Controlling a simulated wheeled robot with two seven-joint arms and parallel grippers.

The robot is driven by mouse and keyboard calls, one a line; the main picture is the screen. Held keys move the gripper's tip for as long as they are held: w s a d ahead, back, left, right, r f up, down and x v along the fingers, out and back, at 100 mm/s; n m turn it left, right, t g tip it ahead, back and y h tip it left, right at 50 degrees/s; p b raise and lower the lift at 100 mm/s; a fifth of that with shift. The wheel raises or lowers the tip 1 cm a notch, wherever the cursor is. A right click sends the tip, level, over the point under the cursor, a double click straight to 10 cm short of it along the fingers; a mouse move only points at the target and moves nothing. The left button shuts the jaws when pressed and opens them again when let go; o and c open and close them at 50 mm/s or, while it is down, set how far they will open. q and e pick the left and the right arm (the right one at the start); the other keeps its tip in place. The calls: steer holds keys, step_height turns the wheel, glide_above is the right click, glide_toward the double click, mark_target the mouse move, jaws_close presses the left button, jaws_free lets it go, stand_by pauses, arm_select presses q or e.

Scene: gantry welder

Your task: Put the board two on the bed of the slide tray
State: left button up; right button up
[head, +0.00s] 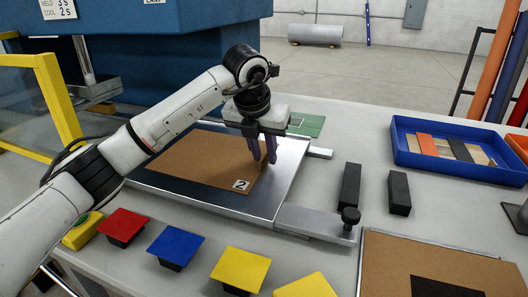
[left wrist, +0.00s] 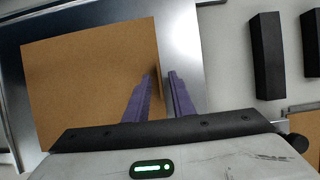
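Board two (head: 205,163) is a flat brown sheet with a white "2" label near its front right corner. It lies on the bed of the metal slide tray (head: 284,178); its brown face also shows in the left wrist view (left wrist: 85,75). My left gripper (head: 263,160) points down at the board's right edge. In the left wrist view its purple fingers (left wrist: 161,75) stand a little apart, one over the board and one over bare metal, with the edge between them. I see nothing clamped in them. My right gripper is not in view.
Two black blocks (head: 350,186) stand right of the tray. A blue bin (head: 450,170) with flat pieces is at the right. Another brown panel (head: 395,258) lies front right. Red, blue and yellow pads (head: 240,268) line the front. A blue machine (head: 160,55) stands behind.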

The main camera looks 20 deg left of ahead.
arm_select(q)
steer(key=shift+r, duration=0.1)
steer(key=v, duration=1.2)
stand_by(1.0)
